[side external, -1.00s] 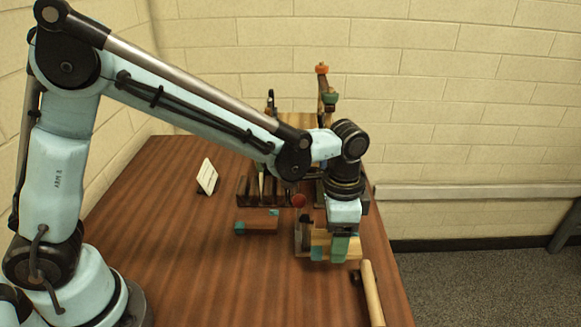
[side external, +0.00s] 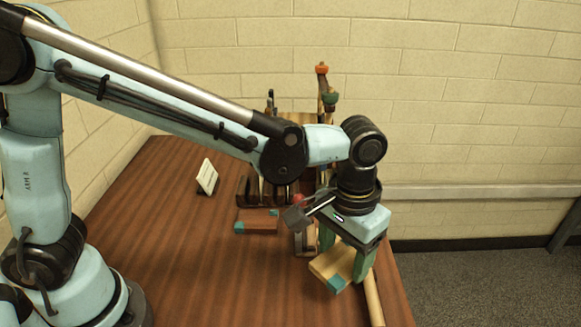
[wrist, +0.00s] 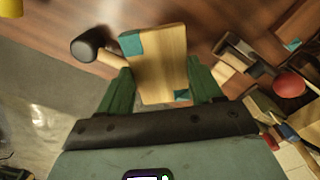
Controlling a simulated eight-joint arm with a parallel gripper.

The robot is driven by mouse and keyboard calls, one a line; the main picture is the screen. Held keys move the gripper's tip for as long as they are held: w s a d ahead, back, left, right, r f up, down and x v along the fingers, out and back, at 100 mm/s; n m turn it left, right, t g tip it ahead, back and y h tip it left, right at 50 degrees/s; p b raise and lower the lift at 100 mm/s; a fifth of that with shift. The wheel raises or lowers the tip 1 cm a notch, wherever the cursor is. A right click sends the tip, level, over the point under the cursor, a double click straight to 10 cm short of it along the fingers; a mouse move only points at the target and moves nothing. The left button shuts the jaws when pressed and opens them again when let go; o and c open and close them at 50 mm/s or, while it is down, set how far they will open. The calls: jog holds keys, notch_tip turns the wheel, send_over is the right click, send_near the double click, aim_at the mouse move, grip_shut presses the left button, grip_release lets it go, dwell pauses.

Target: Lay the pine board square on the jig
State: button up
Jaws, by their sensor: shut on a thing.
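The pine board (side external: 329,262) is pale wood with teal corner patches. My gripper (side external: 343,258) is shut on it, with its green fingers on two opposite sides. The wrist view shows the board (wrist: 160,65) between the fingers, its far end reaching past them. A brown block with teal corners (side external: 257,226), which looks like the jig, lies on the table to the left of the gripper and apart from the board. Its teal mark shows at the upper right of the wrist view. The gap under the board is hard to judge.
A pale-handled mallet (wrist: 88,47) lies close beside the board. A small wooden holder (side external: 304,243) stands just left of the gripper, near a red ball (side external: 298,198). A tool rack stands behind, with a white card (side external: 207,177) to its left. The left front table is clear.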

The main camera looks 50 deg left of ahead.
jog(key=n, duration=2.1)
jog(key=shift+r+n, duration=0.1)
jog(key=shift+n, duration=0.2)
jog(key=n, duration=0.6)
jog(key=shift+w+a, duration=0.1)
jog(key=shift+w, duration=0.05)
jog(key=w+a+f, duration=0.1)
jog(key=w+a, duration=0.1)
jog(key=w+a+f, duration=0.4)
jog(key=w+a, duration=0.1)
jog(key=shift+f, duration=0.1)
jog(key=shift+w+a+f, duration=1.25)
jog(key=shift+c, duration=0.5)
jog(key=shift+a+f, duration=0.1)
jog(key=shift+f, duration=0.05)
jog(key=shift+c, duration=1.3)
jog(key=shift+f, duration=0.1)
